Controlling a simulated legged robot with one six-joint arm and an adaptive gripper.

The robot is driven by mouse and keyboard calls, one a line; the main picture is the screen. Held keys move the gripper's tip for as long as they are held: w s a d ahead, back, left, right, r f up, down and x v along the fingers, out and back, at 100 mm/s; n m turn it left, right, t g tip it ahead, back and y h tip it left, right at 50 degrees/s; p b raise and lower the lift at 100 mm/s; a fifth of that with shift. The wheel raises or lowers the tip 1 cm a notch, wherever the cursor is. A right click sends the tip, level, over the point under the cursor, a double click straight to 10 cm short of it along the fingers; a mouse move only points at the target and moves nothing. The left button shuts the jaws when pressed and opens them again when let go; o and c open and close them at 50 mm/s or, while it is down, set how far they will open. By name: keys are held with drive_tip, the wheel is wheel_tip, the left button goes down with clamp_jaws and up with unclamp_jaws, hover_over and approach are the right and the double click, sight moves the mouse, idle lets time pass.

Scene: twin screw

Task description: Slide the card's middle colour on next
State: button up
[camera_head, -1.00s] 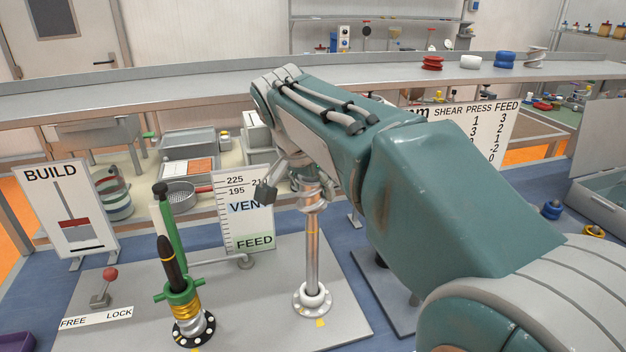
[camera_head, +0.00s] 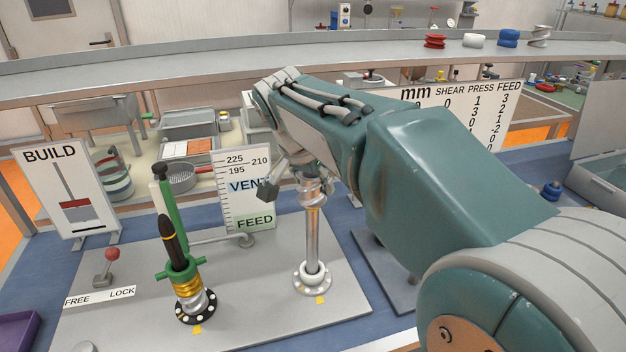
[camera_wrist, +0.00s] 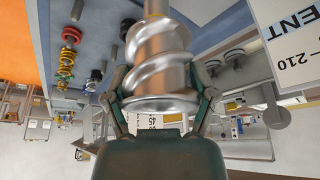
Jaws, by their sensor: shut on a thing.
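My gripper (camera_wrist: 163,82) is shut on a silver screw element (camera_wrist: 155,62), with a finger on each side. In the head view the element (camera_head: 314,190) is around the upper part of the right upright shaft (camera_head: 313,238), above the shaft's yellow mark. A white ring (camera_head: 313,273) sits at that shaft's foot. The left post (camera_head: 167,235) has a black pointed tip, a green clamp and gold and silver screw pieces below. The BUILD card (camera_head: 62,165) stands at the left, showing a rod with a red band and a grey band under it.
Red (camera_head: 435,41), white (camera_head: 473,41), blue (camera_head: 508,38) and silver (camera_head: 540,36) pieces stand on the back shelf. The VENT/FEED scale card (camera_head: 245,190) stands close behind the right shaft. A red-knobbed lever (camera_head: 108,265) is by the FREE/LOCK label. The front plate is mostly clear.

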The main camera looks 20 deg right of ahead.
sight(304, 184)
drive_tip(key=shift+f, duration=0.1)
idle(0.3)
drive_tip(key=shift+f, duration=2.85)
drive_tip(key=o, duration=1.2)
drive_tip(key=v, duration=1.2)
drive_tip(key=shift+w, duration=0.1)
drive_tip(key=s+d+f+n+t+y, duration=0.1)
drive_tip(key=s+f+n, duration=0.2)
drive_tip(key=s, duration=0.3)
drive_tip(key=s+d+f+n+y, duration=0.1)
drive_tip(key=s+f+n, duration=0.2)
drive_tip(key=s+f, duration=0.2)
drive_tip(key=s+d+f+n+t+y, duration=0.1)
drive_tip(key=s+f+n, duration=0.3)
drive_tip(key=s, duration=0.3)
drive_tip(key=shift+s+f+t+y, duration=0.2)
drive_tip(key=shift+f+t+y, duration=0.1)
drive_tip(key=shift+f, duration=0.2)
